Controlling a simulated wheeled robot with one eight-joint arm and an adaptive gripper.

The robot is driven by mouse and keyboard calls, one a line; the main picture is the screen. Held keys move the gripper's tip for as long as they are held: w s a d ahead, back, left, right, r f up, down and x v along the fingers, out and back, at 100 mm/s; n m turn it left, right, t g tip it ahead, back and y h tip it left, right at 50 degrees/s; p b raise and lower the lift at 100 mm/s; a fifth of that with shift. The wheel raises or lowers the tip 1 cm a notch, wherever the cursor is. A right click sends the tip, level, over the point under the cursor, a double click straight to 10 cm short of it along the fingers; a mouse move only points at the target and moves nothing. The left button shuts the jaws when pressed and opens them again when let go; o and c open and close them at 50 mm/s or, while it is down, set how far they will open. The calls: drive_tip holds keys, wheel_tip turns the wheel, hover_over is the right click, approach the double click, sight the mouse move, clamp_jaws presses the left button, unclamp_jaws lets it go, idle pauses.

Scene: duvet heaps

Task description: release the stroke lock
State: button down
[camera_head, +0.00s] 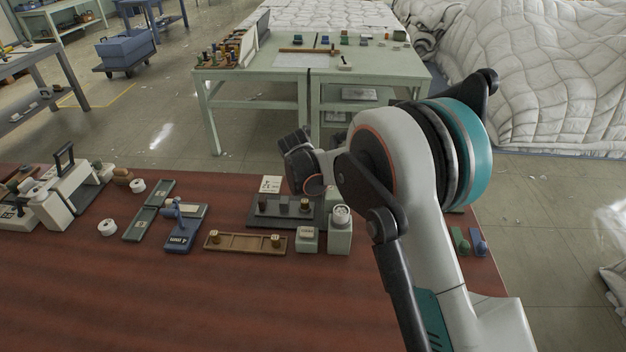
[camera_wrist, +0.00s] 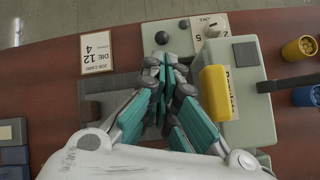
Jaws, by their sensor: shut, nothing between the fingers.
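My gripper (camera_wrist: 165,62) is shut and empty in the wrist view, its teal and grey fingers together over a pale grey-green device (camera_wrist: 250,120). A yellow block-like part (camera_wrist: 216,92) lies on the device, just right of the fingers, beside a small printed label. I cannot tell for sure whether this yellow part is the stroke lock. A dark round knob (camera_wrist: 162,38) shows just beyond the fingertips. The fingers hide part of the device, and contact cannot be made out. In the head view my arm covers much of this area, and the fingers cannot be made out clearly.
A dark bar (camera_wrist: 288,84) and a yellow-topped cylinder (camera_wrist: 300,48) are at the right. In the head view, a wooden tray (camera_head: 245,243) and a blue device (camera_head: 182,237) stand left; the red-brown table's front is clear.

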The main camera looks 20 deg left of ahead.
drive_tip(key=shift+s+a+f+n, duration=0.1)
drive_tip(key=shift+s+f+n, duration=0.1)
drive_tip(key=shift+f, duration=0.35)
drive_tip(key=shift+s+a+f+n, duration=0.1)
drive_tip(key=shift+s+f+n, duration=0.15)
drive_tip(key=shift+f, duration=0.35)
drive_tip(key=shift+s+f+n, duration=0.15)
drive_tip(key=shift+s+f, duration=0.05)
drive_tip(key=shift+f, duration=0.35)
drive_tip(key=b+x, duration=0.2)
drive_tip(key=x, duration=0.8)
drive_tip(key=shift+d+b, duration=0.1)
drive_tip(key=shift+b, duration=0.3)
drive_tip(key=shift+r, duration=0.15)
